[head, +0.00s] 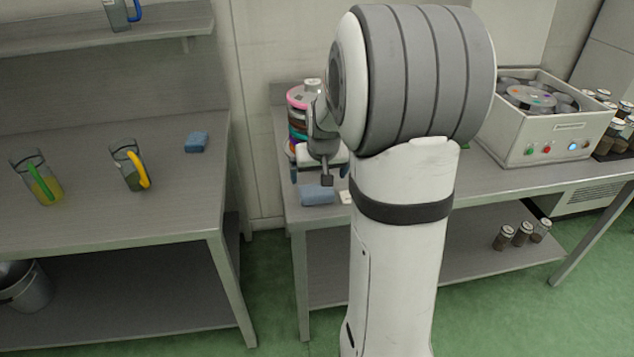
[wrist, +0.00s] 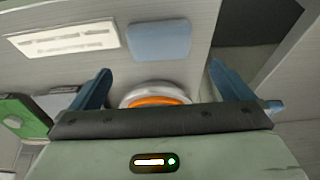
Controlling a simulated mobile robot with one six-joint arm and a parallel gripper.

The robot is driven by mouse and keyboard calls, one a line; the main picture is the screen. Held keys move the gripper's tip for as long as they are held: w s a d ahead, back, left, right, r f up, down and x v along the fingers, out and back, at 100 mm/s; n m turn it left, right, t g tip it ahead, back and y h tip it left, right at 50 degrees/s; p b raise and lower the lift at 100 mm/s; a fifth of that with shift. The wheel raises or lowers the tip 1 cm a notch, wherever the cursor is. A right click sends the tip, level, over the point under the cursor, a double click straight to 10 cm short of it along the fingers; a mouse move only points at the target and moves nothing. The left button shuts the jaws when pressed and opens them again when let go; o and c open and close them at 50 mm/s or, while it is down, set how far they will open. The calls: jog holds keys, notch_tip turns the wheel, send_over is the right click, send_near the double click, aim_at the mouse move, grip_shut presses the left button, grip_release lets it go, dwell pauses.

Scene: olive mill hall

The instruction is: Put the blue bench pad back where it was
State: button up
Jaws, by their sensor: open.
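A flat blue pad (head: 317,195) lies near the front left corner of the right bench (head: 500,182). It also shows in the wrist view as a rounded blue rectangle (wrist: 160,41) on the grey surface. A smaller blue block (head: 197,142) lies on the left bench (head: 90,215). I cannot tell for sure which of the two is the bench pad. My gripper (head: 321,174) is open above the right bench, close to the flat pad. In the wrist view its blue fingers (wrist: 160,75) stand apart, with the pad beyond their tips and nothing gripped.
A stack of coloured discs (head: 298,108) stands behind my gripper. A white card (wrist: 65,39) lies beside the flat pad. Two jugs (head: 38,178) (head: 130,165) stand on the left bench. A white machine (head: 545,140) and jars (head: 614,135) stand at right. A gap separates the benches.

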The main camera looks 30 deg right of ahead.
jog(key=s+a+r+n+g, duration=0.1)
jog(key=s+a+r, duration=0.1)
jog(key=s+a, duration=0.5)
jog(key=s+a+r+n+g+y, duration=0.1)
jog(key=s+a+r+n, duration=0.1)
jog(key=s+a, duration=0.6)
jog(key=s, duration=0.7)
jog(key=shift+s+a+r, duration=0.2)
jog(key=shift+s+r, duration=0.05)
jog(key=w+p+v, duration=0.1)
jog(key=p+v, duration=0.5)
jog(key=shift+r, duration=0.35)
jog(key=shift+d, duration=0.1)
